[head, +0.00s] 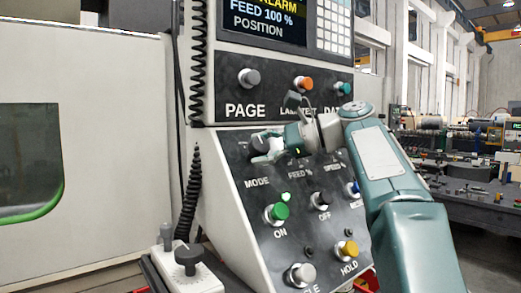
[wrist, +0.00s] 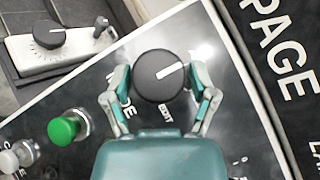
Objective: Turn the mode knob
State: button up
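The mode knob is round and black with a white pointer line. In the wrist view the mode knob (wrist: 150,80) sits between my two fingers, its line slanting to the upper right. My gripper (wrist: 161,76) has one finger against each side of it, closed around it. In the head view my gripper (head: 268,150) is at the knob above the word MODE, and covers much of the knob (head: 257,141). An EDIT mark (wrist: 166,107) shows beside the knob.
A green ON button (head: 277,212) is below the knob. A coiled cable (head: 189,190) hangs left of the panel. A pendant with a black dial (head: 188,257) stands at lower left.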

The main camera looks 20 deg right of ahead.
dwell(0.4)
jog(key=v, duration=1.2)
jog(key=shift+a, duration=0.15)
